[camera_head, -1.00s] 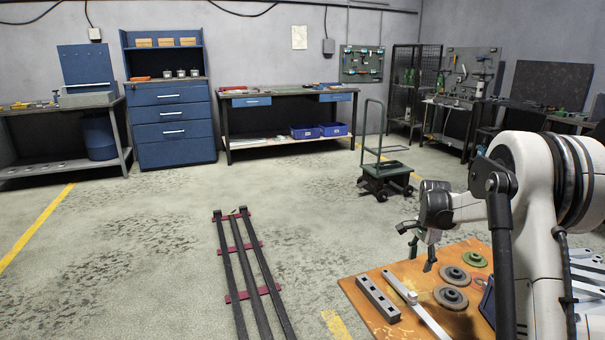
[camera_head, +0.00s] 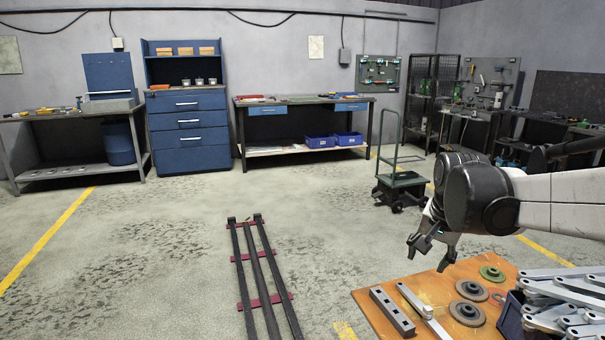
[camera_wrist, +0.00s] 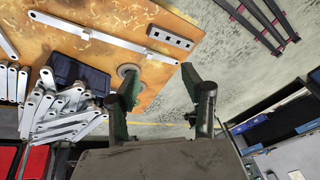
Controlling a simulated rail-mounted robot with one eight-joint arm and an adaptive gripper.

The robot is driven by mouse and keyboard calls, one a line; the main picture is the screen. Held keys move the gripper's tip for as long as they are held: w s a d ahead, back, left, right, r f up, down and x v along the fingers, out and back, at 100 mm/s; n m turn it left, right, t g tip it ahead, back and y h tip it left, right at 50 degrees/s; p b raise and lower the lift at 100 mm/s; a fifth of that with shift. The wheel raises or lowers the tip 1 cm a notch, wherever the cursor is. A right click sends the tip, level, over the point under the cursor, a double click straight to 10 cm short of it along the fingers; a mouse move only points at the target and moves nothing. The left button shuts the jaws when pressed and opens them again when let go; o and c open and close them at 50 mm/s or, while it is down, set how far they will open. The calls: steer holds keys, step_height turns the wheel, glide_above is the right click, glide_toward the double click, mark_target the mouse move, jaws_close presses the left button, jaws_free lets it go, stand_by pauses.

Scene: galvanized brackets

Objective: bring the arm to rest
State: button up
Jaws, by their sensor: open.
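My gripper (camera_head: 432,252) is open and empty in the head view, above the far left part of the orange-topped table (camera_head: 383,325). My white and dark arm reaches in from the right edge. In the wrist view the two fingers of my gripper (camera_wrist: 165,95) stand apart with nothing held between them. Behind them show the table top (camera_wrist: 75,38) and the grey floor.
On the table are a grey block with holes (camera_head: 392,311), a long bracket (camera_head: 423,312), several discs (camera_head: 467,313) and a dark bin (camera_head: 509,318) heaped with galvanized brackets (camera_head: 565,300). Dark rails (camera_head: 262,275) lie on the floor. A green cart (camera_head: 400,180) stands behind.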

steer(key=s+a+f+n+t, duration=0.15)
steer(key=s+a+n, duration=0.25)
steer(key=s, duration=0.7)
steer(key=s+a+f+n+t, duration=0.1)
steer(key=s+a+n+t, duration=0.2)
steer(key=s, duration=0.8)
step_height(320, 180, up, 16)
steer(key=g+p, duration=0.1)
steer(key=p, duration=1.4)
steer(key=shift+w+a+f+y, duration=0.15)
steer(key=shift+a+f+y, duration=0.15)
steer(key=shift+a, duration=0.1)
